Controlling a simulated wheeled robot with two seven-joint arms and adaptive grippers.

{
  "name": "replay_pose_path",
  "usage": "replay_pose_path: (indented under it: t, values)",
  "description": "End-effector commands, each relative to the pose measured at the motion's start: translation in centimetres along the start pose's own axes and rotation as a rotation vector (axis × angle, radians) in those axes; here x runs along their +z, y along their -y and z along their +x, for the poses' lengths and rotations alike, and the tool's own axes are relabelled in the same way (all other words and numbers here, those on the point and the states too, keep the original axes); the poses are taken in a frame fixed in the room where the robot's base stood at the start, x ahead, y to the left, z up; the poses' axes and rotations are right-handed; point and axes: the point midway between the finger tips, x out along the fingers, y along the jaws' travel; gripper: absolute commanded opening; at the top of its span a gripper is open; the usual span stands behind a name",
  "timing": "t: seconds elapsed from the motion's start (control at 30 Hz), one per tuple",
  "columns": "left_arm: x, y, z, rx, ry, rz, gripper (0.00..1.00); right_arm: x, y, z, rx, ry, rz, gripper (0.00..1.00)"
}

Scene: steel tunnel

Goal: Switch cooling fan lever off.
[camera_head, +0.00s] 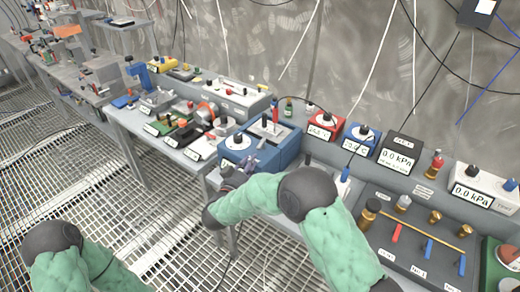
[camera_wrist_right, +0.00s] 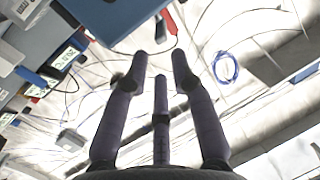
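I cannot tell which control is the cooling fan lever, as the small labels are unreadable. A dark panel at the right of the head view has a red lever (camera_head: 396,233) and blue levers (camera_head: 428,249). A blue box (camera_head: 290,156) with a dial and a red-handled part (camera_head: 275,114) on top stands on the bench at the middle. My right gripper (camera_head: 237,178) is in front of this box, partly hidden by my forearm. In the wrist view its three dark fingers (camera_wrist_right: 160,66) are spread, with nothing between them. My left gripper is outside the view.
Gauges reading 0.0 kPa (camera_head: 398,158) stand along the back shelf at the right. A bench (camera_head: 196,164) with several small devices is further left. Cables hang on the grey wall. The grated floor (camera_head: 150,215) at the left is open.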

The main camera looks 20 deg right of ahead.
Motion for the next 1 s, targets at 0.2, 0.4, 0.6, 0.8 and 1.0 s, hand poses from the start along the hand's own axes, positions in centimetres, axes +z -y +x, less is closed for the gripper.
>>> replay_pose_path:
  t: [0.2,0.4,0.6,0.8,1.0]
  values:
    - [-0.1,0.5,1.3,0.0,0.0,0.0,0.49,0.2,-0.1,4.1,0.002,-0.001,0.002,0.26]
    - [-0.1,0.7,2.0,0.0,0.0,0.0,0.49,0.2,0.0,6.9,0.0,0.0,0.002,0.26]
    - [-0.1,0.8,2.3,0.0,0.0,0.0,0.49,0.1,0.0,8.2,-0.002,0.001,0.001,0.26]
    - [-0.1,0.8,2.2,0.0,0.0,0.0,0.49,0.0,0.1,8.4,-0.003,0.0,0.0,0.26]
    - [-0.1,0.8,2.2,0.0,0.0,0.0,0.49,0.0,0.1,8.3,-0.003,0.0,0.001,0.0]
